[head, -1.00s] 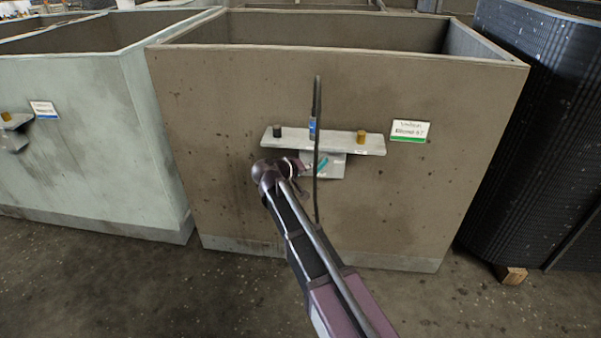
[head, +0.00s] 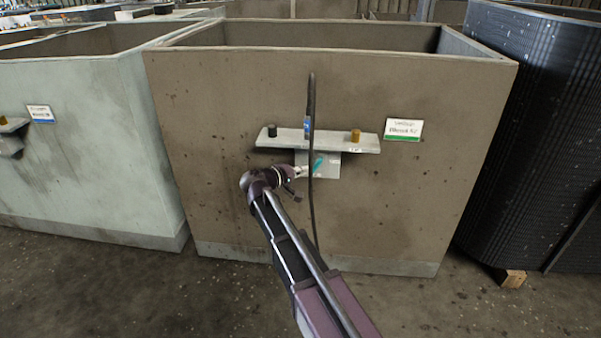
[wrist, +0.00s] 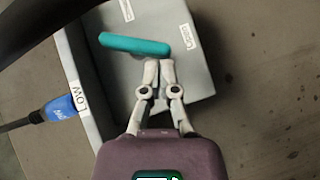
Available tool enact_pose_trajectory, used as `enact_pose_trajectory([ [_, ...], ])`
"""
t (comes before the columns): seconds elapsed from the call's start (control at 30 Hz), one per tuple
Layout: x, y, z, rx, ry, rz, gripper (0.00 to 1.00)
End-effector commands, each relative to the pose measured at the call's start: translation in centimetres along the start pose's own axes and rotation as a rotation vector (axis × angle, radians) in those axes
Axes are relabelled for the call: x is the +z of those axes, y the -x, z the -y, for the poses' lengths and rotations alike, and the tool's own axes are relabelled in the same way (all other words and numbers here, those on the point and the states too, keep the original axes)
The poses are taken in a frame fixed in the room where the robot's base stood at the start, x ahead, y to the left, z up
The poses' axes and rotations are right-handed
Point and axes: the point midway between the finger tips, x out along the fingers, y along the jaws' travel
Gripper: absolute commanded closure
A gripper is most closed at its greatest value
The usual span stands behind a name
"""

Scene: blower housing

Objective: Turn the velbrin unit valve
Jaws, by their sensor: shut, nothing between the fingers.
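The valve shows as a teal bar handle (wrist: 135,45) on a grey box in the wrist view, lying nearly level in the picture. In the head view the handle (head: 318,164) is small and tilted, on the grey box (head: 332,170) under a shelf on the brown tank. My gripper (wrist: 159,66) is shut and empty. Its fingertips are just below the handle's right end in the wrist view; I cannot tell whether they touch it. In the head view my gripper (head: 298,171) is left of the handle and partly unclear.
The shelf (head: 345,143) carries a black knob (head: 272,130), a brass knob (head: 356,135) and a blue connector (head: 307,126). A dark cable (head: 311,200) hangs before the box. A green-striped sign (head: 403,130) is to the right. In the wrist view, the blue connector (wrist: 60,108) sits by a "LOW" label.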

Motion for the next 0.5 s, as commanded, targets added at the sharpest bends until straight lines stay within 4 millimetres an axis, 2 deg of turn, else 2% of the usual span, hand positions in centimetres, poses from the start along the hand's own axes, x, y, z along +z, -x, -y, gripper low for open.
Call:
enact_pose_trajectory([
  [0.5,0.56,-1.07,-0.33,0.002,-0.004,0.013,1.0],
])
